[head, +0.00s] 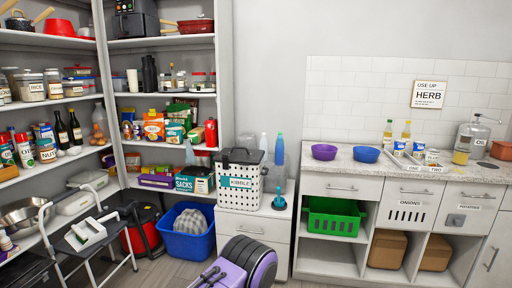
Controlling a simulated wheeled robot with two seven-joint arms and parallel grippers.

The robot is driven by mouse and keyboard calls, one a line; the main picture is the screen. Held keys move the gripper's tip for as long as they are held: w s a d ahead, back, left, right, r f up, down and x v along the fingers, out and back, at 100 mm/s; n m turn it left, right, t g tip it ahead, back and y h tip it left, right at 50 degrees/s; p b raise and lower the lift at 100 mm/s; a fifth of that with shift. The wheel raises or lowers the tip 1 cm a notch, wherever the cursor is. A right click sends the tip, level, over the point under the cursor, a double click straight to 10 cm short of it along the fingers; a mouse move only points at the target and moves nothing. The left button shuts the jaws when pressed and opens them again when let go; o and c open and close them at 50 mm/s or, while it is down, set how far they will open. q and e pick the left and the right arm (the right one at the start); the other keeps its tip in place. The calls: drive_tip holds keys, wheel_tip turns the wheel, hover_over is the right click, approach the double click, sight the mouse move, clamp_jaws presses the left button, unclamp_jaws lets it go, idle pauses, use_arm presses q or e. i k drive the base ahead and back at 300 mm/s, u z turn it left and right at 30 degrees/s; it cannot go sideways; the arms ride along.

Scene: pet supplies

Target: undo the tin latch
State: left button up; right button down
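A white tin (240,190) with rows of dark dots and a KIBBLE label stands upright on a low white drawer cabinet (256,226) near the middle of the head view. Its dark lid (241,156) sits on top and looks closed. A dark handle or latch piece shows at the lid, but it is too small for me to tell the latch's state. Neither of my grippers is in view.
A blue bottle (279,150) and a blue-based plunger-like item (279,202) stand right of the tin. A purple and dark wheeled object (241,266) is on the floor in front. A blue crate (187,236) is at left. The counter (345,166) holds purple and blue bowls.

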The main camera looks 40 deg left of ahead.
sight(225, 158)
drive_tip(key=u, duration=0.1)
drive_tip(key=i, duration=1.6)
drive_tip(key=u, duration=1.2)
drive_tip(key=i, duration=1)
drive_tip(key=u, duration=1.05)
